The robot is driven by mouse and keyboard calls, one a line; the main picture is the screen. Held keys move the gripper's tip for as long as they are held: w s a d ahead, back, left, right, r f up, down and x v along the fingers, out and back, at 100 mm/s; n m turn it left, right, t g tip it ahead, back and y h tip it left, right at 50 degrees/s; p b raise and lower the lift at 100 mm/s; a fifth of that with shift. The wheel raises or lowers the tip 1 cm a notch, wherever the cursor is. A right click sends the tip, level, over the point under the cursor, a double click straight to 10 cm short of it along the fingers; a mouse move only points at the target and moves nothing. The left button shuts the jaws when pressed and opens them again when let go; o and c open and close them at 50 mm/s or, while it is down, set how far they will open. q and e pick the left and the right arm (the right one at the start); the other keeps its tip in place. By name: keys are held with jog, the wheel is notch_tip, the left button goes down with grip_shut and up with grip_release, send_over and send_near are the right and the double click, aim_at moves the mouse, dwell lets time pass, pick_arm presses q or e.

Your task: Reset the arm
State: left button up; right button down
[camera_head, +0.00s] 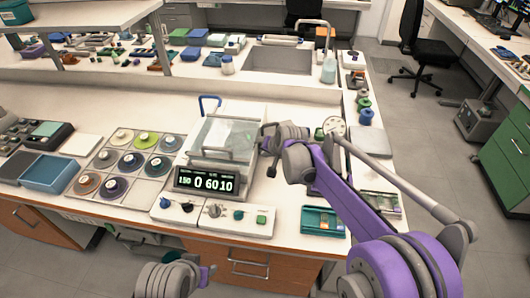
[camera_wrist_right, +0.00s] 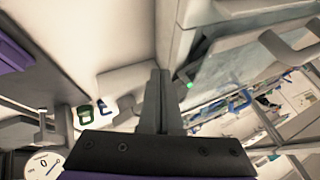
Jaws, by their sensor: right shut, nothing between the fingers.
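My right arm, purple and grey, reaches in from the lower right of the head view. Its gripper (camera_head: 268,150) is beside the right side of the balance (camera_head: 222,140), a white box with a clear chamber and a green-lit display reading 0 6010. In the right wrist view the two dark fingers (camera_wrist_right: 160,85) are shut together with nothing between them, close to the balance's frame and clear pane (camera_wrist_right: 240,65). I cannot tell whether they touch it.
A tray of round discs (camera_head: 130,160), a blue bin (camera_head: 48,172) and a control box (camera_head: 215,215) stand left of and before the balance. A teal device (camera_head: 322,222) lies near the bench front. A sink (camera_head: 280,58) and bottles are behind. Bare bench (camera_head: 50,105) lies at left.

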jog(key=s+a+r, duration=0.1)
jog(key=s+r, duration=0.3)
jog(key=r, duration=0.2)
jog(key=s+d+r+h+p, duration=0.1)
jog(key=s+d+r, duration=0.1)
jog(key=s+d, duration=0.7)
pick_arm(q)
jog(key=r, duration=0.1)
jog(key=w+r+p, duration=0.1)
jog(key=r, duration=0.1)
jog(key=shift+w+a+r+p, duration=0.1)
jog(key=shift+w+r+p, duration=0.15)
jog(key=shift+p, duration=0.15)
pick_arm(e)
jog(key=s+d+f+n+h, duration=0.1)
jog(key=s+d, duration=0.3)
jog(key=s, duration=0.4)
jog(key=s+d+f+n+h, duration=0.1)
jog(key=s+d+f, duration=0.2)
jog(key=s+d, duration=0.2)
jog(key=s+d+f+g, duration=0.1)
jog(key=s+d, duration=0.4)
jog(key=s, duration=0.5)
jog(key=shift+s+d+f+n+h, duration=0.15)
jog(key=shift+s+f+n+h, duration=0.2)
jog(key=shift+f, duration=0.5)
jog(key=shift+w, duration=0.1)
